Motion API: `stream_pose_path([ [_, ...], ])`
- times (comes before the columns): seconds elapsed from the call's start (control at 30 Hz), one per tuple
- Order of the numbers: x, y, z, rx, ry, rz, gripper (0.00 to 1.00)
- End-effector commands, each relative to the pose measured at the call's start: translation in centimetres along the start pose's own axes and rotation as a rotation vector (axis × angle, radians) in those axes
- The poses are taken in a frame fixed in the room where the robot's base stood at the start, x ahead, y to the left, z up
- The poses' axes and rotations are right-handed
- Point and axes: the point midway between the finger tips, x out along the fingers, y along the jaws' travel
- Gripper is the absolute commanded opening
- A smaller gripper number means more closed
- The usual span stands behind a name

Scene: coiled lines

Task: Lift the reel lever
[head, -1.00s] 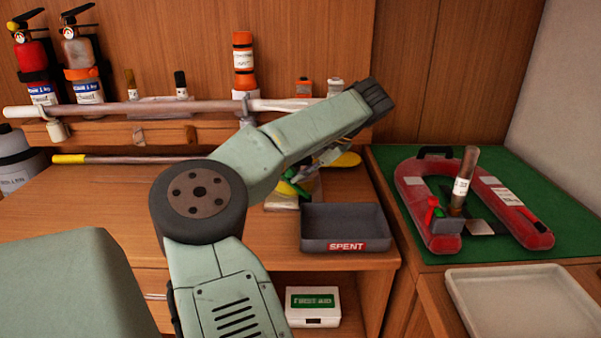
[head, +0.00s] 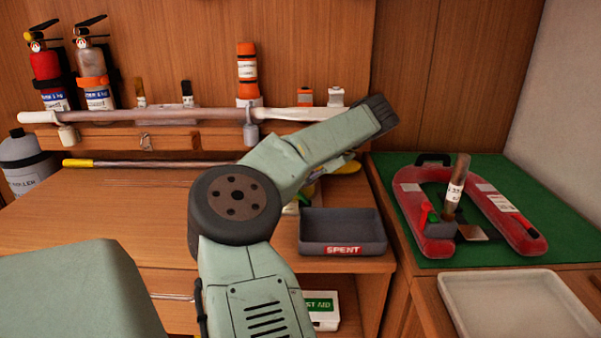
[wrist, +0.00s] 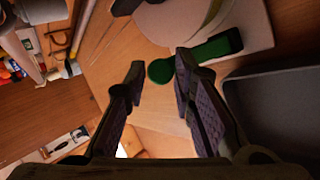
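In the wrist view, a green bar (wrist: 215,47) with a rounded end and a round green knob (wrist: 160,70) lie ahead of my gripper (wrist: 158,78), beside a pale plate (wrist: 255,28). I take these for parts of the reel and its lever, but cannot be sure. My gripper is open and empty. The knob shows between its two fingertips, seemingly beyond them. In the head view my forearm hides my gripper and most of this object.
The grey SPENT tray (head: 343,236) stands right beside the object, close to my gripper's right in the wrist view (wrist: 275,105). A rail (head: 190,116) crosses the back, with extinguishers (head: 47,75) and bottles behind. A red horseshoe-shaped float (head: 500,205) lies on a green mat.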

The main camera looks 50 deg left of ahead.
Motion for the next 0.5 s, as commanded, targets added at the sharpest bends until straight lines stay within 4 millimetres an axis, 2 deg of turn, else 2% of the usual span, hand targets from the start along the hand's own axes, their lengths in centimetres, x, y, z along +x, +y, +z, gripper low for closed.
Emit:
stream_pose_path([
  [0.2, 0.00, -0.03, 0.00, 0.000, 0.000, -0.001, 0.40],
  [0.5, -0.06, -0.05, 0.01, 0.000, 0.000, -0.001, 0.41],
])
